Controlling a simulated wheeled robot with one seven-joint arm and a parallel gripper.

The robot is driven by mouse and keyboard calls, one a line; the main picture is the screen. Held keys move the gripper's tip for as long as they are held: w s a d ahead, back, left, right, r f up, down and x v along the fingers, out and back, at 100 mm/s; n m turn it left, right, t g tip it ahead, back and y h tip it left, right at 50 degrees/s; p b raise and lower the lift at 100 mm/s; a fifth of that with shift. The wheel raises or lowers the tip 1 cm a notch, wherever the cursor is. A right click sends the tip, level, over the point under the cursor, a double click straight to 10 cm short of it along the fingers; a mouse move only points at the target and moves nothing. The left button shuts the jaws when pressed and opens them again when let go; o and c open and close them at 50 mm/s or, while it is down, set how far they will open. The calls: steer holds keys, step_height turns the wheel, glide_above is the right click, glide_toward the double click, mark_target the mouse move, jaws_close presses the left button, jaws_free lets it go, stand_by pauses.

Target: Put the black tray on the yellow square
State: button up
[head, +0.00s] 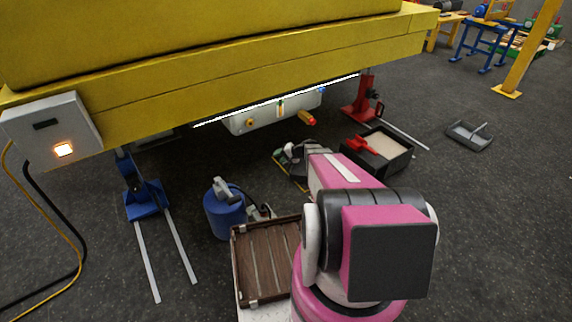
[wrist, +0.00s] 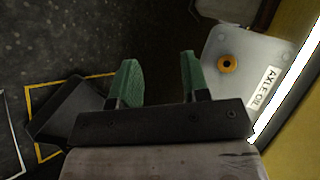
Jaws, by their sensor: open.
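A dark grey tray (head: 469,136) with a raised bar across it lies on the floor at the right of the head view, well apart from my gripper. I take it for the black tray. The yellow square (head: 290,180) is an outline on the floor, mostly hidden behind my arm; part of it shows at the left of the wrist view (wrist: 36,128). My gripper (head: 283,153) is near the square, under the yellow boom. In the wrist view my gripper (wrist: 157,68) has its green fingers apart, with nothing between them.
A yellow boom (head: 230,80) hangs low overhead. Beneath it is a grey axle-oil tank (wrist: 225,65). A black bin of sand (head: 385,150) with a red scoop, a blue canister (head: 222,213), a wooden crate (head: 265,260) and blue and red stands crowd the floor. Floor around the tray is clear.

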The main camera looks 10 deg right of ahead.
steer(key=s+a+r+n+g+h, duration=0.1)
steer(key=s+r+n+g+h, duration=0.1)
steer(key=s+r, duration=0.7)
steer(key=s+a+r+n+g+h, duration=0.2)
steer(key=s+r+h, duration=0.5)
steer(key=s, duration=0.9)
step_height(320, 180, up, 2)
steer(key=shift+a+r+n+g+h, duration=0.15)
steer(key=shift+n+g+h, duration=0.15)
steer(key=shift+n+g, duration=0.65)
steer(key=shift+m+g, duration=0.25)
